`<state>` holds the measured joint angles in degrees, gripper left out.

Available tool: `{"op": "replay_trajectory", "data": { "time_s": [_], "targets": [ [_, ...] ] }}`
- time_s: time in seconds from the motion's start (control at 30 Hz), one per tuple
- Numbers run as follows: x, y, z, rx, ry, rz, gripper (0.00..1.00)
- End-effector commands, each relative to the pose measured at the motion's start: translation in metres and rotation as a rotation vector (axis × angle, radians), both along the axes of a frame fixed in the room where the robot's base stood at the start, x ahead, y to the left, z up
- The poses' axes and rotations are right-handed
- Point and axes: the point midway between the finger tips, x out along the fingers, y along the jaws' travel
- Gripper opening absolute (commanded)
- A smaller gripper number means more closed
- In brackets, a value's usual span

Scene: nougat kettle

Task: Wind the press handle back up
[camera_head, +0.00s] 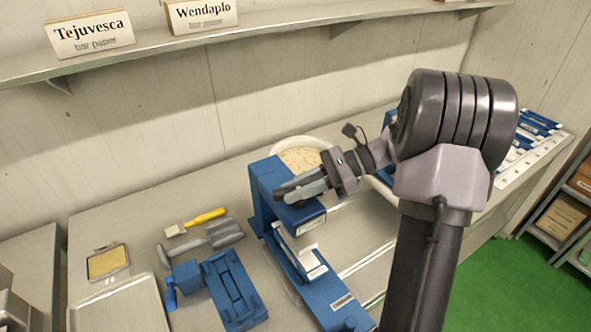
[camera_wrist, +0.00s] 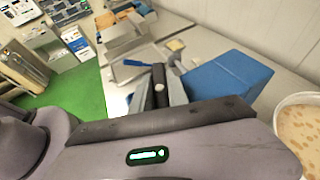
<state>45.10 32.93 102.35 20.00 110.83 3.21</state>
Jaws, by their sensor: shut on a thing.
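The blue press (camera_head: 268,190) stands on the steel bench, left of my arm. It also shows in the wrist view as a blue block (camera_wrist: 228,82), to the right of the fingers. My gripper (camera_head: 284,193) is at the top of the press. In the wrist view its grey fingers (camera_wrist: 160,92) are shut on the dark press handle (camera_wrist: 159,76), which has a pale round spot on it. In the head view my gripper hides most of the handle, so I cannot tell its angle there.
A white bowl of nougat (camera_head: 299,158) stands behind the press. A blue fixture (camera_head: 233,290), a scraper (camera_head: 222,234) and a yellow-handled brush (camera_head: 205,217) lie to the left. A shelf (camera_head: 270,28) with paper signs runs along the wall above.

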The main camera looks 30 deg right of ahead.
Motion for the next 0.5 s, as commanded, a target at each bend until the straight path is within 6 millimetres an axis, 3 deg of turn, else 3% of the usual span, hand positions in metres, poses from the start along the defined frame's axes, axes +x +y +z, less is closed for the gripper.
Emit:
{"op": "replay_trajectory", "data": {
  "time_s": [0.03,0.5],
  "targets": [
    [0.0003,0.0002,0.0092,0.002,0.004,0.042,0.0],
    [-0.0025,0.0008,0.0091,0.001,0.002,0.489,0.0]
  ]
}}
